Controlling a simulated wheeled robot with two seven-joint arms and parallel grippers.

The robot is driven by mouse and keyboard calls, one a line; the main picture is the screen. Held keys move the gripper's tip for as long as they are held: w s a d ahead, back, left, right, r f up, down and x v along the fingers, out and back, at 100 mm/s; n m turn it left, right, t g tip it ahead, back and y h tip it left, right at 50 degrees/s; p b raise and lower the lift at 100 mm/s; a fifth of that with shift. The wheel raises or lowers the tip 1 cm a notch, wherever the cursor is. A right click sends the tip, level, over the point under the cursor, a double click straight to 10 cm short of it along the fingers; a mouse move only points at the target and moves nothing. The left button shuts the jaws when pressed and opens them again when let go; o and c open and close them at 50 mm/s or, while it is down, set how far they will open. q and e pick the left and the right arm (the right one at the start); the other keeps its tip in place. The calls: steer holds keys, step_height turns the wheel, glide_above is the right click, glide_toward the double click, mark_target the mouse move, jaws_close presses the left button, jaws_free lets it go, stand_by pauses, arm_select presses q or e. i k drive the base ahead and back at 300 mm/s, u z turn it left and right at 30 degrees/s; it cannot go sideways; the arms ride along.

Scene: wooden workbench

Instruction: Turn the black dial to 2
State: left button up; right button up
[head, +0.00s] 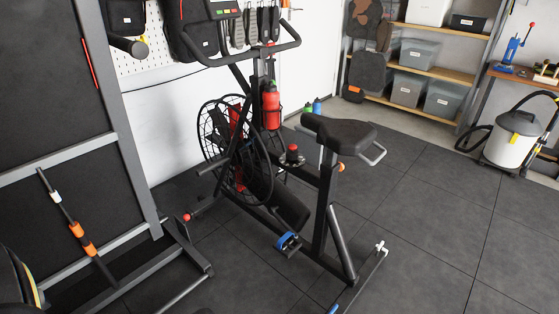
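An exercise bike (327,235) stands on the dark tiled floor in the middle of the head view. On its frame, below and left of the black seat (340,133), is a small round dark plate with light marks (292,162). A knob with a red and black top (291,152) stands on this plate. It may be the black dial, but I cannot be sure. Its setting and any numbers are too small to read. Neither of my grippers is in view, and nothing is seen touching the bike.
A large dark rack (128,170) stands at the left. A grey and black vacuum cleaner (512,142) and shelves with bins (408,88) are at the back right. The floor right of the bike is clear.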

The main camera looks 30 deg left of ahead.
mark_target(290, 156)
steer(key=u, duration=1.05)
steer(key=i, duration=0.15)
steer(key=z, duration=0.1)
